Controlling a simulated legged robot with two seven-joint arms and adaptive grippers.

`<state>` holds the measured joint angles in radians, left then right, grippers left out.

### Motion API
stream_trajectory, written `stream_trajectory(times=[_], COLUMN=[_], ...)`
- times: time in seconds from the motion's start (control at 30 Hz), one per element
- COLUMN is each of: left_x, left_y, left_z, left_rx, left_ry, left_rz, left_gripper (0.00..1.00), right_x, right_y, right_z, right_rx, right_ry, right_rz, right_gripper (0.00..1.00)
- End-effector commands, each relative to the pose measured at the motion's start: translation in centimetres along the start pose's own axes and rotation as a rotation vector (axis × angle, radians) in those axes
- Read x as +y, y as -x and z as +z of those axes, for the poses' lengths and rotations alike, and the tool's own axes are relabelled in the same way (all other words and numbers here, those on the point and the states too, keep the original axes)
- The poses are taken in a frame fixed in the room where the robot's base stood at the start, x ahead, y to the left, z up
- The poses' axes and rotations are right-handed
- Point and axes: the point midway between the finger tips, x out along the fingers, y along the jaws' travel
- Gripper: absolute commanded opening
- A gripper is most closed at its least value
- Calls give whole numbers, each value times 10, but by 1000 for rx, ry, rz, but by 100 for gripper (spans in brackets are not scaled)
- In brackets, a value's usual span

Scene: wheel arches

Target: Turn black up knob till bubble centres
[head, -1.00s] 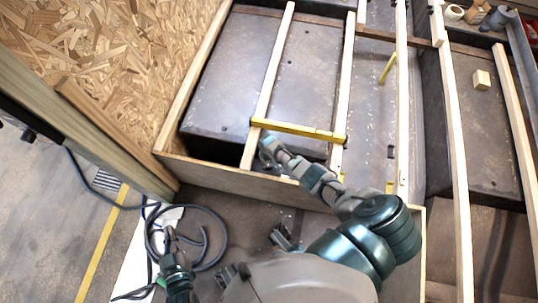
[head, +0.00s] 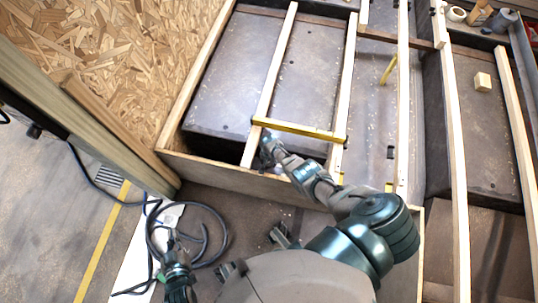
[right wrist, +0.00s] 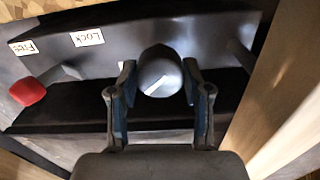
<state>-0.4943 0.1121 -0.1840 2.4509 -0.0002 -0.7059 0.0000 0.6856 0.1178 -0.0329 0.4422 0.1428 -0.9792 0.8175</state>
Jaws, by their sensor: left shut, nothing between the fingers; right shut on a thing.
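A dark round knob (right wrist: 160,70) with a white pointer line sits between the fingers of my right gripper (right wrist: 158,82) in the right wrist view. The gripper is shut on it. In the head view my right gripper (head: 266,148) reaches down beside a wooden batten, just under a yellow spirit level (head: 298,130). The level lies across two battens. Its bubble is too small to make out. The knob is hidden in the head view. My left gripper (head: 170,238) is shut and empty, low at the left, away from the frame.
In the right wrist view a red knob (right wrist: 27,91) on a lever stands left, near labels reading FREE (right wrist: 24,48) and LOCK (right wrist: 87,37). A wooden batten (right wrist: 290,125) is close on the right. A coiled dark hose (head: 215,225) lies near my left gripper.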

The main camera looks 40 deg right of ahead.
Motion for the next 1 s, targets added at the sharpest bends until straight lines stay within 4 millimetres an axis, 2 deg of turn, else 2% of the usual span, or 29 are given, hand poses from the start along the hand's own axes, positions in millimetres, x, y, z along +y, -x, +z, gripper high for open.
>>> stream_trajectory(times=[0.4,1.0], left_x=[0,-1], left_y=[2,2], left_z=[8,5], left_rx=[-30,-26], left_ry=[2,1], left_rz=[-1,-2], left_gripper=[0,0], right_x=[-3,-3], right_y=[1,1], right_z=[-2,-2], right_rx=[4,5], right_ry=[-224,-269], right_rz=[-7,-8], right_gripper=[14,14])
